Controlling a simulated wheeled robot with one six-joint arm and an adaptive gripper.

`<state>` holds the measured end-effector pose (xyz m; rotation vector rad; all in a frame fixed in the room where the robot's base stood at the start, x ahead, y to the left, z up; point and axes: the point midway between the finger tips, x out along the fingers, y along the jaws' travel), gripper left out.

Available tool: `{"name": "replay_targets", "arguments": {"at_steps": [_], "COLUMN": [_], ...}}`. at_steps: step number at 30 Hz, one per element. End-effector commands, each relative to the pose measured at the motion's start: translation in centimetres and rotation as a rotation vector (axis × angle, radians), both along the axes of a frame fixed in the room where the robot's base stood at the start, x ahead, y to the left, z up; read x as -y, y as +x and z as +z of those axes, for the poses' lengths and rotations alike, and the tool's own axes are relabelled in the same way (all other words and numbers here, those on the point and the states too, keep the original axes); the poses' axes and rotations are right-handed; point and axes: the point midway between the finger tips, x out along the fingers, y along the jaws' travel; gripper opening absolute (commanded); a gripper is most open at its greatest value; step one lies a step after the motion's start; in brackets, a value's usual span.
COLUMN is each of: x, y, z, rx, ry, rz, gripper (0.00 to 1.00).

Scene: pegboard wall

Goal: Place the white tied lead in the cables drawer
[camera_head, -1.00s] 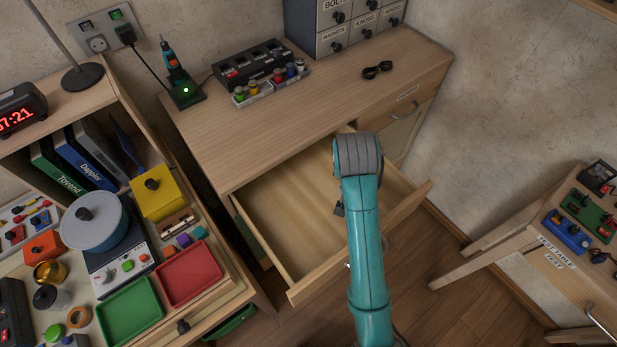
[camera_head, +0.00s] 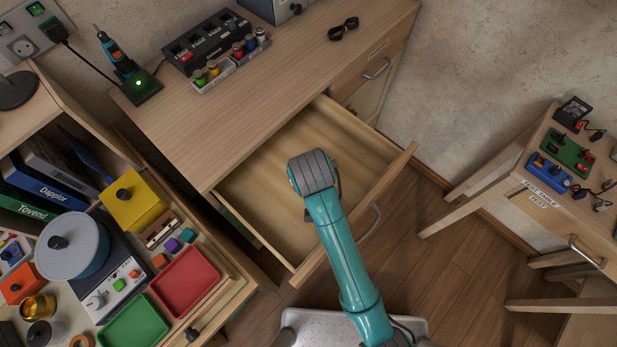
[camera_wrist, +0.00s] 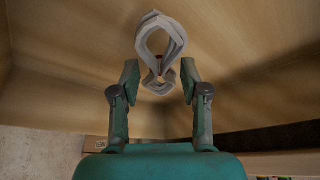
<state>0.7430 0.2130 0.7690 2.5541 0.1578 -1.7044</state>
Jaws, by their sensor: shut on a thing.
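The white tied lead (camera_wrist: 162,21) shows in the wrist view as a looped, flat bundle. My gripper (camera_wrist: 160,76) is shut on it, with the two fingers at either side of its lower part. In the head view my arm reaches over an open, pulled-out wooden drawer (camera_head: 262,203). The drawer's inside looks bare where it shows. My gripper and the lead are mostly hidden behind my arm there; only a dark bit of the gripper (camera_head: 308,215) shows. Pale wood fills the wrist view behind the lead. I cannot read a label on the open drawer.
A black tied cable (camera_head: 343,28) lies on the desk top (camera_head: 215,120). A shut, labelled drawer (camera_head: 372,70) is beside the open one. A shelf unit with a red tray (camera_head: 186,281) and a green tray (camera_head: 136,325) stands left. A test table (camera_head: 540,190) stands right, with open floor between.

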Motion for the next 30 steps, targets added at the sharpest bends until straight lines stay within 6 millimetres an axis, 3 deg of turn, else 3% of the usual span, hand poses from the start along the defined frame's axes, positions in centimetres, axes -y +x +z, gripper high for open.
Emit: {"name": "replay_targets", "arguments": {"at_steps": [7, 18, 19, 21, 30], "x": [0.0, 0.0, 0.0, 0.0, 0.0], "y": [-0.1, 0.0, 0.0, 0.0, 0.0], "z": [-3.1, -3.4, -3.4, -3.4, -3.3], "rx": [-0.003, -0.001, -0.001, -0.001, 0.0], "ry": [-0.001, 0.0, 0.0, 0.0, 0.0], "rz": [0.0, 0.0, 0.0, 0.0, 0.0], "gripper": [0.09, 0.09, 0.52, 0.7, 0.7]}}
